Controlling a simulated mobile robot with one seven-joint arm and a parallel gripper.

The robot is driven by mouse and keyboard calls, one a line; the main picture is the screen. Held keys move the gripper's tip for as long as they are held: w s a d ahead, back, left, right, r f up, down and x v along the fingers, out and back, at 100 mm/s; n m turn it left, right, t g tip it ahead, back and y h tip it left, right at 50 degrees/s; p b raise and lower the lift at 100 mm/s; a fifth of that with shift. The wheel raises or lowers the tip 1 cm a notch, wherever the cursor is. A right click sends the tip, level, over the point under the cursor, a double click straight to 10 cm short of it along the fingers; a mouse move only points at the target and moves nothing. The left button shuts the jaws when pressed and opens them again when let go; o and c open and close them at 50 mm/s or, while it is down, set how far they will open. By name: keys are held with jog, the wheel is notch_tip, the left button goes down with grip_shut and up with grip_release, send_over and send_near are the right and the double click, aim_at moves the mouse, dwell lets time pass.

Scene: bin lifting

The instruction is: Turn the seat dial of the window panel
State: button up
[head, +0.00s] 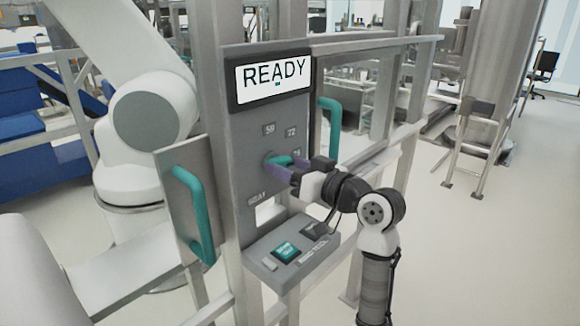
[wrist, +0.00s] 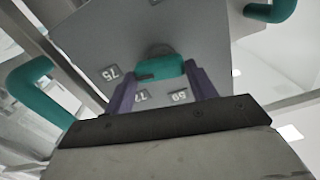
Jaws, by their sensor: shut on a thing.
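The window panel (head: 238,150) is a grey upright plate with a lit READY display (head: 274,78) at its top. The seat dial (head: 283,160) is a teal knob on its face, with number plates around it and a SEAT label below. My gripper (head: 284,168) reaches it from the right, its purple fingers one on each side of the knob. In the wrist view the dial (wrist: 166,68) sits between the two fingertips of my gripper (wrist: 163,80), and the jaws are shut on it. The fingers partly cover the lower number plates in the head view.
A teal handle (head: 196,215) stands at the panel's left and another teal handle (head: 330,122) at its right. Metal frame posts surround the panel. The floor at right is open.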

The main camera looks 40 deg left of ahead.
jog(key=o, duration=1)
jog(key=d+b, duration=0.1)
jog(key=d, duration=0.3)
jog(key=d+b, duration=0.1)
jog(key=d, duration=0.4)
jog(key=s+d+b, duration=0.1)
jog(key=d+b, duration=0.1)
jog(key=d, duration=0.2)
jog(key=shift+d, duration=0.4)
